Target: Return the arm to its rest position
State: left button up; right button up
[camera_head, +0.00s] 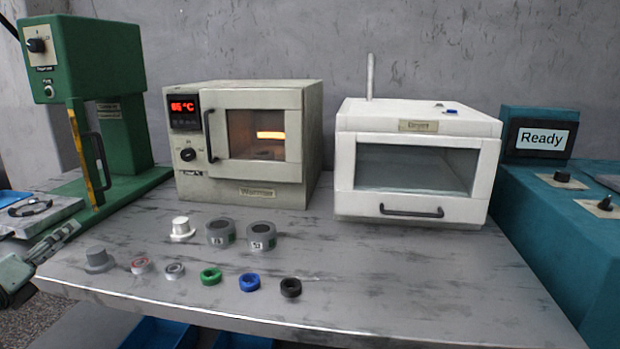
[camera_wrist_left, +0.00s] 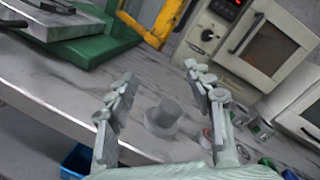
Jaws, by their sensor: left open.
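My left gripper (camera_head: 62,240) is at the left edge of the table in the head view. Its fingers stand apart with nothing between them in the left wrist view (camera_wrist_left: 160,74). A grey stepped plug (camera_head: 97,259) stands on the table just to the right of the gripper. In the left wrist view the same plug (camera_wrist_left: 162,118) shows beyond the gap between the fingers, apart from them. My right arm and gripper are in neither view.
A green press (camera_head: 80,60) stands at the left, a warmer (camera_head: 250,190) and a white dryer (camera_head: 410,190) behind. Several rings (camera_head: 210,276) and cylinders (camera_head: 261,235) lie near the front. A teal station (camera_head: 570,230) is at right. The table's (camera_head: 420,290) right front is clear.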

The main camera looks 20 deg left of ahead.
pick_arm(q)
jog(key=s+a+f+n+g+y, duration=0.2)
jog(key=s+a+f+n+y, duration=0.15)
jog(key=s+f, duration=0.45)
jog(key=s+d+f+n+g+h, duration=0.1)
jog(key=d+f+n+g, duration=0.3)
jog(key=f, duration=0.7)
jog(key=s+d+f+n+g, duration=0.1)
jog(key=d+f+n+g, duration=0.1)
jog(key=f+n, duration=0.65)
jog(key=s+d+f+n+g+h, duration=0.1)
jog(key=d+f+n+g, duration=0.15)
jog(key=f, duration=1.05)
jog(key=s+d+f+n+g+h, duration=0.2)
jog(key=s+d+f+g, duration=0.2)
jog(key=d+f, duration=0.45)
jog(key=s+d+f+n+h, duration=0.1)
jog(key=d+f, duration=0.2)
jog(key=d, duration=0.7)
jog(key=s+d+f+n+h, duration=0.1)
jog(key=s+d+f+h, duration=0.1)
jog(key=d, duration=0.9)
jog(key=shift+s+d+f+g, duration=0.25)
jog(key=shift+f+g, duration=0.1)
jog(key=shift+f, duration=0.5)
